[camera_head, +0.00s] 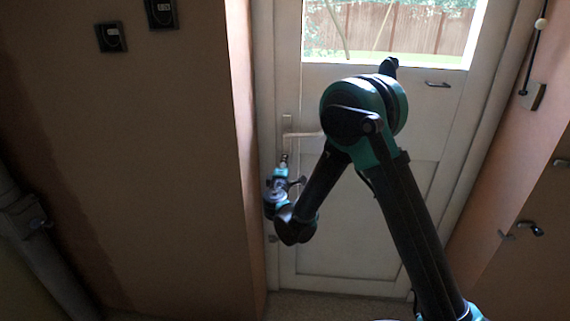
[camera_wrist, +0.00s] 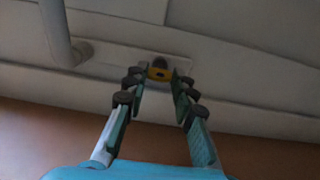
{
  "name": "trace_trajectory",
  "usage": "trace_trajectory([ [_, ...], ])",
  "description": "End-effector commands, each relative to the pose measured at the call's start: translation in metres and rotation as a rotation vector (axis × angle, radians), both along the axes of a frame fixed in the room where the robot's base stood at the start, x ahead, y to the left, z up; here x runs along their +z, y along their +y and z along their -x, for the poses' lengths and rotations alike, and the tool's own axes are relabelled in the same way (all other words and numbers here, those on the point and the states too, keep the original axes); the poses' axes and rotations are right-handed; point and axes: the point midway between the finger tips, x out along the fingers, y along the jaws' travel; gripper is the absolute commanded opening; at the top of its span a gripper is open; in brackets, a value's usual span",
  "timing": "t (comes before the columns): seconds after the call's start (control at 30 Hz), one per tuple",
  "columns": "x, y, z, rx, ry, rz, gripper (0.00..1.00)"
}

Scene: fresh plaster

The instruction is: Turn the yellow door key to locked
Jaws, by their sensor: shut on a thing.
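The yellow door key (camera_wrist: 159,73) shows in the wrist view at the far end of my fingers, against a pale plate on the door. My gripper (camera_wrist: 160,78) has its fingertips on either side of the key and is shut on it. In the head view my gripper (camera_head: 283,165) is at the door's left edge, just below the door handle (camera_head: 301,134). The key is too small to make out there. The white door (camera_head: 370,250) looks closed. The key's exact angle is hard to read.
The door handle's lever (camera_wrist: 60,35) is close to my fingers at upper left in the wrist view. A wall (camera_head: 150,180) stands left of the door. A window (camera_head: 390,30) fills the door's upper part. Hooks (camera_head: 530,228) are at right.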

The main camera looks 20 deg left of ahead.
Motion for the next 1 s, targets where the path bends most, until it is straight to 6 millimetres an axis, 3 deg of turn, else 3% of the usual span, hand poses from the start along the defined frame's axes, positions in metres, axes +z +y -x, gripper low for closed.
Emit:
trace_trajectory([
  [0.53,-0.0010,0.0005,0.0017,0.003,-0.003,0.020,0.00],
  [0.57,-0.0010,0.0005,0.0017,0.003,-0.003,0.020,0.29],
  [0.7,-0.0007,0.0004,0.0012,0.002,-0.004,0.020,0.47],
  [1.0,-0.0003,0.0001,0.0015,0.001,-0.004,0.021,0.47],
])
